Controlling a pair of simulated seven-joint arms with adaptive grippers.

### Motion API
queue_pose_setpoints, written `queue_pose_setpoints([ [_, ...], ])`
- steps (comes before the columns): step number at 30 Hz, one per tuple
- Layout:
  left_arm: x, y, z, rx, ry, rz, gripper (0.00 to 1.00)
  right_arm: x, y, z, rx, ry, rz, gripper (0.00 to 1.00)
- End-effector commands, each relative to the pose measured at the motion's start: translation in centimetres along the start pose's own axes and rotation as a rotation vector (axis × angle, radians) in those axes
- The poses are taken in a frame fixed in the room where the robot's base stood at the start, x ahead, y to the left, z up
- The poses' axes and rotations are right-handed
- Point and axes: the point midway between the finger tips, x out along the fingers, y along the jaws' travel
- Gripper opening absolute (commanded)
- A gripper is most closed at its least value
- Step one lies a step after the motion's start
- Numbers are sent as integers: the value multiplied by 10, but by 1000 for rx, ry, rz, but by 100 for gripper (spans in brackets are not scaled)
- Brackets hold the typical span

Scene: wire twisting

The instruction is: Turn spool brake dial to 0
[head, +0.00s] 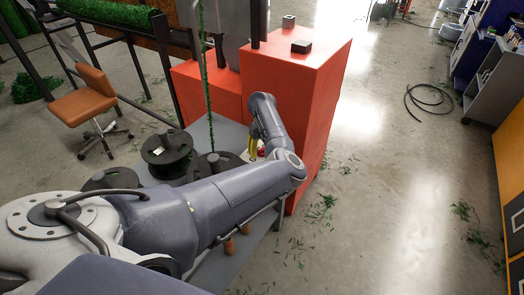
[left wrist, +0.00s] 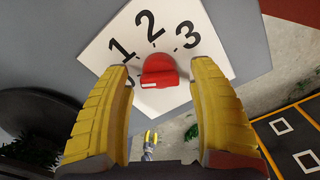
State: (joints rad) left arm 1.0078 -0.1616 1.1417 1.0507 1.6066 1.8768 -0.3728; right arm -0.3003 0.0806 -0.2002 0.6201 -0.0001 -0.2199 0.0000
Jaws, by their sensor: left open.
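The spool brake dial is a red knob (left wrist: 158,70) on a white plate (left wrist: 185,97) with black numbers 1, 2 and 3. A further mark left of the knob, below the 1, is mostly hidden by the left finger. A white mark shows on the knob's lower left face; I cannot tell exactly which number it points at. My left gripper (left wrist: 165,80) is open, with its yellow fingers on either side of the knob and gaps showing beside it. In the head view the left gripper (head: 254,148) is partly hidden by my arm, beside the orange-red machine.
The orange-red machine housing (head: 312,110) stands right beside my left arm. Black spools (head: 168,152) stand on the grey base to the left. An orange chair (head: 86,103) stands farther left. The floor at the right is mostly open, with a coiled hose (head: 430,98).

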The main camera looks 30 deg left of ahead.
Motion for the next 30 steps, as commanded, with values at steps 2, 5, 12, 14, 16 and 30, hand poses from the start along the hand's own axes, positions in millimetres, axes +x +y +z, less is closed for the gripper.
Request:
queue_pose_setpoints([
  [2,1,0,0,0,0,0,60,0,0,0,0,0,0,44],
  [5,1,0,0,0,0,0,60,0,0,0,0,0,0,44],
  [12,1,0,0,0,0,0,49,0,0,0,0,0,0,44],
  [14,1,0,0,0,0,0,42,0,0,0,0,0,0,44],
  [16,1,0,0,0,0,0,34,0,0,0,0,0,0,44],
  [30,2,0,-2,0,4,0,0,0,0,0,0,0,0,44],
])
